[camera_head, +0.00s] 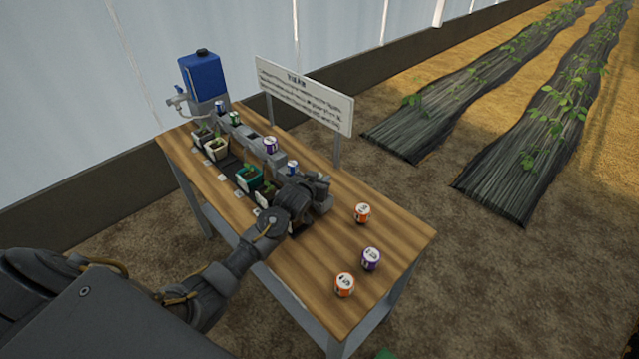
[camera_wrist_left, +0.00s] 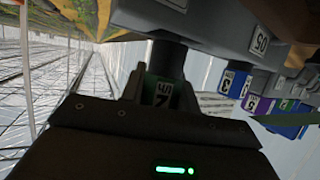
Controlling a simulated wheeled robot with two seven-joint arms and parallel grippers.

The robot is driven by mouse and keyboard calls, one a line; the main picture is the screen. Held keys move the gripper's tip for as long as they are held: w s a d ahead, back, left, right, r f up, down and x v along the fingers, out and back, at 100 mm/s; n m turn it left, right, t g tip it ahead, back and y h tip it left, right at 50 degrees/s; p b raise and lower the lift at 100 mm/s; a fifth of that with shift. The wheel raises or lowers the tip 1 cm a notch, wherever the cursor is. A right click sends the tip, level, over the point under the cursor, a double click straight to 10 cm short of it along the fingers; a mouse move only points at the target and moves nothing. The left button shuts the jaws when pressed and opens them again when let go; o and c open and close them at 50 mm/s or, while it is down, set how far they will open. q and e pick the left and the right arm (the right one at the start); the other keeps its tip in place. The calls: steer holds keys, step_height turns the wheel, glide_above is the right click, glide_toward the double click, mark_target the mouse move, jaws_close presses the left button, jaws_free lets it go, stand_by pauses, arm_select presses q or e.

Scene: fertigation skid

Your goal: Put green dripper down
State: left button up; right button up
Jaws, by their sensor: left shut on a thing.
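My left gripper (camera_head: 312,192) is over the wooden table at the right end of the grey rail (camera_head: 255,140). In the head view the gripper hides the held dripper. Another green dripper (camera_head: 235,118) sits in the rail. My right gripper is not in view.
Orange drippers (camera_head: 363,213) (camera_head: 345,285) and a purple dripper (camera_head: 371,259) stand on the table's right part. The right table end has bare room.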

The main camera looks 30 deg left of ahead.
arm_select(q)
steer(key=shift+f, duration=1)
steer(key=shift+f, duration=0.1)
steer(key=shift+f, duration=0.15)
steer(key=o, duration=1.1)
steer(key=shift+r, duration=0.25)
steer(key=b+v, duration=0.1)
steer(key=v, duration=1.1)
steer(key=shift+s, duration=0.1)
